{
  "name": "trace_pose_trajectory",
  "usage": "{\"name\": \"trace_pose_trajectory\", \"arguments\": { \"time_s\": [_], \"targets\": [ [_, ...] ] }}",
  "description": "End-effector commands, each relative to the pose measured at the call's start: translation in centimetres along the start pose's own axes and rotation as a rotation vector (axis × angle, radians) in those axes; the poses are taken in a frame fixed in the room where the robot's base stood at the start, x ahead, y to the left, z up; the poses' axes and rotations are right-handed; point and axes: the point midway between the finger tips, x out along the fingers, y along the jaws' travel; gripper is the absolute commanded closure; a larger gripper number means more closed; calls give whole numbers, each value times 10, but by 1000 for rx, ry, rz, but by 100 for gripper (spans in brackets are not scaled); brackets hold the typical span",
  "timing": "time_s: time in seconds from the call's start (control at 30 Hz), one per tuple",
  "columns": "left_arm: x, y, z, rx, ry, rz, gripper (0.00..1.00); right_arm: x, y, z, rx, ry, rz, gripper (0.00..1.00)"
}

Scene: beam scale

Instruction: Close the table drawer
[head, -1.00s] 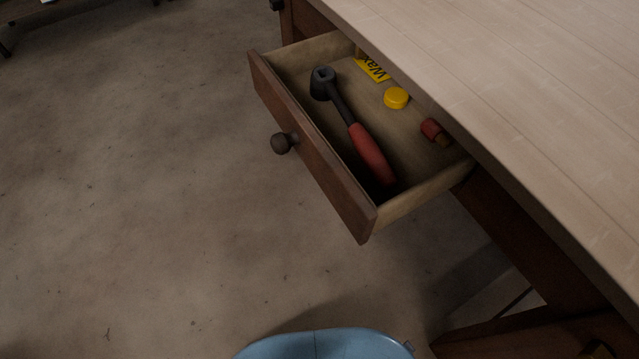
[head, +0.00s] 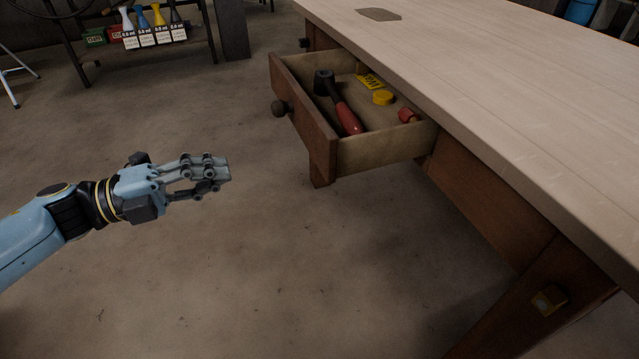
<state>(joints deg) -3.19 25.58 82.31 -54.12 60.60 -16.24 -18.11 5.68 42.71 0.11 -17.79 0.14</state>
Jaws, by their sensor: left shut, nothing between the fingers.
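The table drawer (head: 304,112) is pulled out from under the wooden table top (head: 470,80). Its brown front has a dark round knob (head: 279,108) and faces left. Inside lie a tool with a red handle (head: 349,119), a yellow round tin (head: 383,97), a yellow Wax packet (head: 370,81) and a small red item (head: 407,115). My left gripper (head: 226,170) is shut and empty, to the left of and nearer than the drawer front, apart from it. My right gripper is not in view.
A table leg (head: 530,310) stands at the lower right. A dark rack (head: 150,45) with several bottles is at the back left. A flat brown piece (head: 378,14) lies on the table top. The floor (head: 240,270) before the drawer is clear.

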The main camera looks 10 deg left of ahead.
Motion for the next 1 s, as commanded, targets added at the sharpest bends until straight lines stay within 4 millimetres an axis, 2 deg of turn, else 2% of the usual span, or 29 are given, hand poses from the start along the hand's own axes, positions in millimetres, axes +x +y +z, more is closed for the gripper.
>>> {"name": "trace_pose_trajectory", "arguments": {
  "time_s": [0.13,0.27,0.37,0.8,1.0],
  "targets": [
    [-1,-2,13,38,7,6,100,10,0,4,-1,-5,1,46],
    [4,-4,17,44,6,3,100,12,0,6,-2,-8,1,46],
    [14,-4,17,44,5,1,100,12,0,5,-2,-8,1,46],
    [103,-4,16,41,4,-1,100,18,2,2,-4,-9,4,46],
    [130,-3,17,40,3,1,100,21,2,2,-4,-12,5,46]
  ]
}}
